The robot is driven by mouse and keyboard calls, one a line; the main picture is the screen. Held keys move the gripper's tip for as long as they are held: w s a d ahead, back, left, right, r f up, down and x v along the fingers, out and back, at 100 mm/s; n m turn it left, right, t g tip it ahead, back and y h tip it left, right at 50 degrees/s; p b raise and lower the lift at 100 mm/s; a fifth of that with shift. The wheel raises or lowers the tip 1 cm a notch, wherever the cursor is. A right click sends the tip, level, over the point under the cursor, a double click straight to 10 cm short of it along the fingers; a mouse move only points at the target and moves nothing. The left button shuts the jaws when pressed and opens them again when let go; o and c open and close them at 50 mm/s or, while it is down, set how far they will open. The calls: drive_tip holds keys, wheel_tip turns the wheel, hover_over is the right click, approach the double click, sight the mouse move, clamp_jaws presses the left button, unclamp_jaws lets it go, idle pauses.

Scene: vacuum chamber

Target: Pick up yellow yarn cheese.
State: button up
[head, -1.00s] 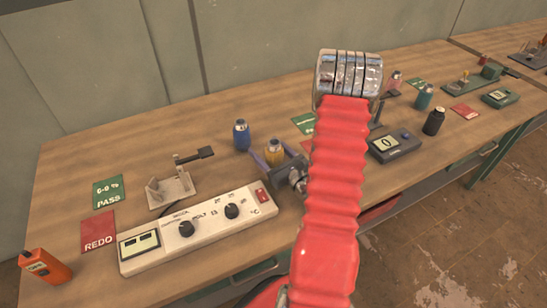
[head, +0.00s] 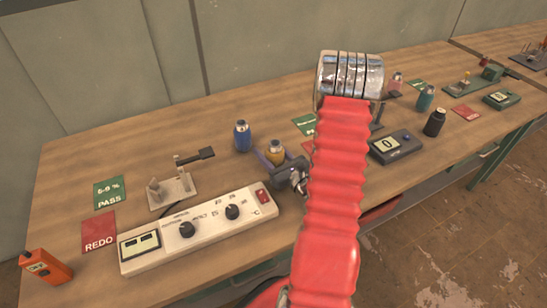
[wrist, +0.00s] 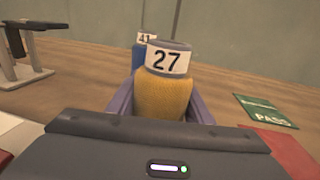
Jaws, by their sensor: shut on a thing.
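The yellow yarn cheese (head: 276,153) stands upright on the wooden bench, with a grey top and a white label. In the wrist view the yellow yarn cheese (wrist: 164,92) shows the number 27 on its label. My gripper (head: 268,160) is shut on it, with one purple-grey finger on either side. In the wrist view my gripper (wrist: 162,110) has its fingers along both sides of the yellow body. The lower part of the cheese is hidden behind my gripper's body. I cannot tell whether its base touches the bench.
A blue yarn cheese (head: 242,136) stands just behind and left. A white meter box (head: 197,228) lies in front, and a small stand with a lever (head: 175,188) is to the left. Green PASS (head: 109,192) and red REDO (head: 99,232) cards lie flat. A grey scale (head: 396,147) is right.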

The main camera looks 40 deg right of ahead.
drive_tip(key=shift+r, duration=0.15)
wheel_tip(320, 180, up, 10)
idle(0.8)
idle(0.7)
drive_tip(key=shift+s+f, duration=0.15)
drive_tip(key=shift+f, duration=0.05)
